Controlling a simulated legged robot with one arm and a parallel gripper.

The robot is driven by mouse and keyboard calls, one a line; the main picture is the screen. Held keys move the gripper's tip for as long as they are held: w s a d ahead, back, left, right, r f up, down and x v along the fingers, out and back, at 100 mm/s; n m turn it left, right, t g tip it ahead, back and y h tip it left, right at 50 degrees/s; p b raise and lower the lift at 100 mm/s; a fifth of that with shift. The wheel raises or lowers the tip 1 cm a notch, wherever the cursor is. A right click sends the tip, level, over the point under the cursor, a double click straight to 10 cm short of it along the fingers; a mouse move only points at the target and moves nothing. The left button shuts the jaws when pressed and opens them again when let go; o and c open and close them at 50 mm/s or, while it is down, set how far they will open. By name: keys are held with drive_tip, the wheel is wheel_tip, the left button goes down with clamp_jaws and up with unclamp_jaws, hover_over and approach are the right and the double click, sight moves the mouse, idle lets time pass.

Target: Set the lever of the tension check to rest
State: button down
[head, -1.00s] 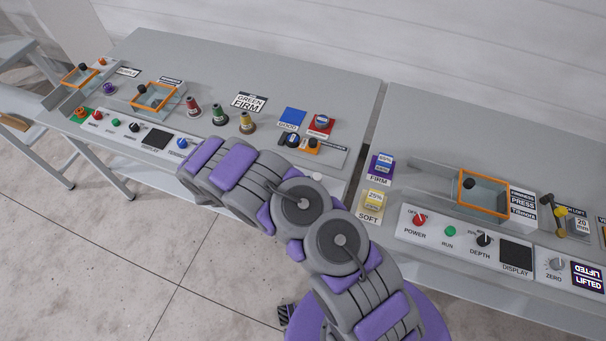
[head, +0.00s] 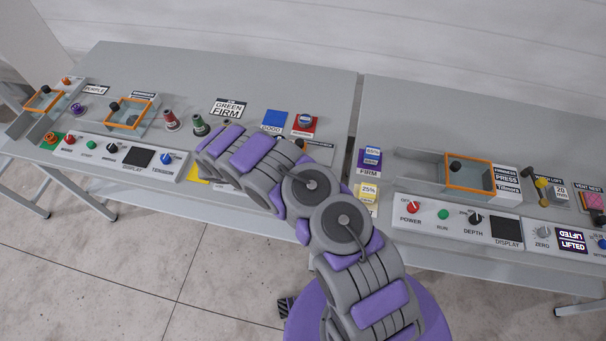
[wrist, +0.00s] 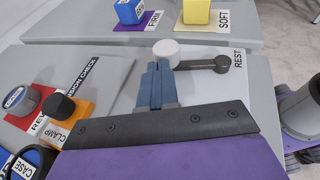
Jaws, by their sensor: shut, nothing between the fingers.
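The tension check panel (wrist: 105,75) is a grey plate in the wrist view, its printed name partly covered. Its lever (wrist: 195,65) has a dark arm with a round dark end at the right and a white knob (wrist: 166,49) at the left. The REST label (wrist: 238,58) lies just right of the dark end. My gripper (wrist: 158,68) has its blue fingers shut and empty, right at the near side of the white knob. I cannot tell whether they touch it. In the head view my arm hides the lever and my gripper.
Left of the lever stand a black clamp knob (wrist: 58,106) on an orange base and a grey knob (wrist: 22,101) on red. Beyond are a blue block (wrist: 130,11) on the FIRM pad and a yellow block (wrist: 196,11) near the SOFT label. A gap (head: 355,120) separates the two tables.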

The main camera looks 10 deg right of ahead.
drive_tip(key=shift+w+d, duration=0.1)
drive_tip(key=shift+d, duration=0.9)
drive_tip(key=shift+a, duration=0.1)
